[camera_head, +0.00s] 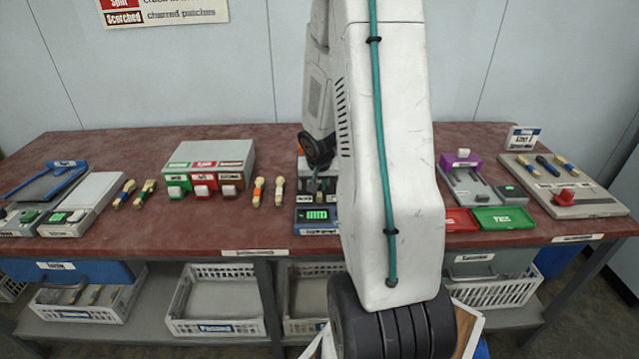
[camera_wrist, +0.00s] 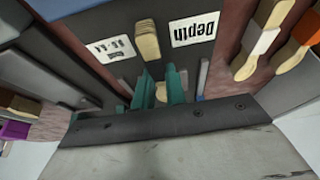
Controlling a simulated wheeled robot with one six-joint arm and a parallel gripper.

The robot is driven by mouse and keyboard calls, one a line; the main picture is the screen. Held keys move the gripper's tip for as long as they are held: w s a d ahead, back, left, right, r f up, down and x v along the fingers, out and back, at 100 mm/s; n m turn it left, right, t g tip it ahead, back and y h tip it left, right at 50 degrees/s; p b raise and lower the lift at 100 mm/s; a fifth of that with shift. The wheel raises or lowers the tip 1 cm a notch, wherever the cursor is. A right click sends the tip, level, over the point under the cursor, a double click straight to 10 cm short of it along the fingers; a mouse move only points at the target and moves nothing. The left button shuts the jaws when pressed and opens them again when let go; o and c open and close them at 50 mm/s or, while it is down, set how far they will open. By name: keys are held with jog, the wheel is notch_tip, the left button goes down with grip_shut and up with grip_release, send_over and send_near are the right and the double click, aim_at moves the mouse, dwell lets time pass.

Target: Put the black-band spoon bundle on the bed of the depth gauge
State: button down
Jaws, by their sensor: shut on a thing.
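The depth gauge (camera_wrist: 110,25) is a dark device with a white "Depth" label, upside down in the wrist view. In the head view the depth gauge (camera_head: 318,214) stands mid-table with a lit green display, partly hidden by my arm. My gripper (camera_wrist: 165,88) has green fingers shut on the black-band spoon bundle (camera_wrist: 147,42). The bundle's tan end shows beyond the fingers, over the gauge, and more tan wood shows between them. I cannot tell whether the bundle touches the bed. My fingers are not clear in the head view.
An orange-band bundle (camera_head: 257,192) and a white-band bundle (camera_head: 279,191) lie left of the gauge. A red tray (camera_head: 460,220) and a green tray (camera_head: 503,218) lie to the right. Bare table separates these stations.

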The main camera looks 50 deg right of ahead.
jog(key=shift+f, duration=0.1)
jog(key=c, duration=1.4)
grip_release()
jog(key=shift+c, duration=0.2)
jog(key=v, duration=1.2)
jog(key=s+a+r+n+y, duration=0.1)
jog(key=s+a+r+n, duration=0.1)
jog(key=a+r, duration=0.5)
jog(key=s+a+r+n, duration=0.1)
jog(key=a+r+n, duration=0.1)
jog(key=a, duration=0.8)
jog(key=s+a+r+n+y, duration=0.1)
jog(key=s+a+r+n, duration=0.1)
jog(key=s+a, duration=0.4)
jog(key=s+a+r+n+g+y, duration=0.1)
jog(key=s+a+r+n, duration=0.1)
jog(key=s+a+n, duration=0.2)
jog(key=s+a, duration=0.3)
jog(key=a, duration=0.1)
jog(key=shift+s+r+g, duration=0.3)
jog(key=shift+r, duration=0.05)
